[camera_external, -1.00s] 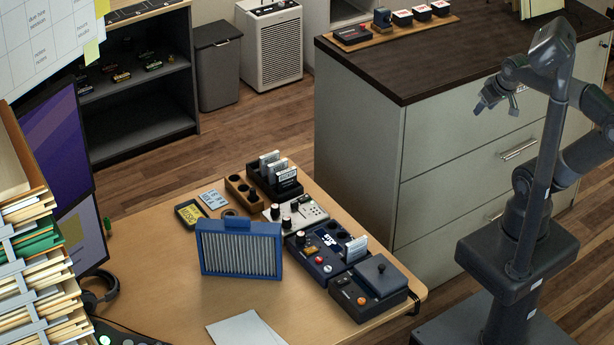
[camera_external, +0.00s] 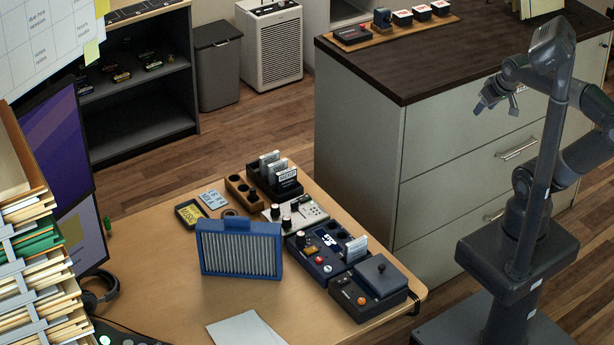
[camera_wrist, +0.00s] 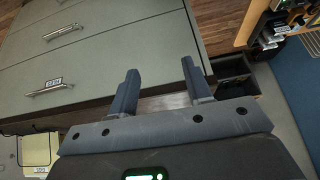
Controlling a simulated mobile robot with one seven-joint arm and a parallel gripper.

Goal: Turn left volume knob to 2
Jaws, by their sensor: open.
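My gripper (camera_external: 496,104) is open and empty, held in the air in front of the grey drawer cabinet, well to the right of the desk devices. In the wrist view its two fingers (camera_wrist: 158,78) stand wide apart. On the desk, a white device (camera_external: 310,210) carries several small dark knobs. In front of it, a dark blue device (camera_external: 312,262) has a black knob (camera_external: 300,238) and a red button. I cannot tell which knob is the left volume knob, and no scale marks are readable. The gripper touches none of them.
The wooden desk (camera_external: 170,290) also holds a blue ribbed panel (camera_external: 240,250), a black box with an orange button (camera_external: 368,288) and a card rack (camera_external: 275,180). The drawer cabinet (camera_external: 450,150) stands between desk and arm at the back. Floor shows between them.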

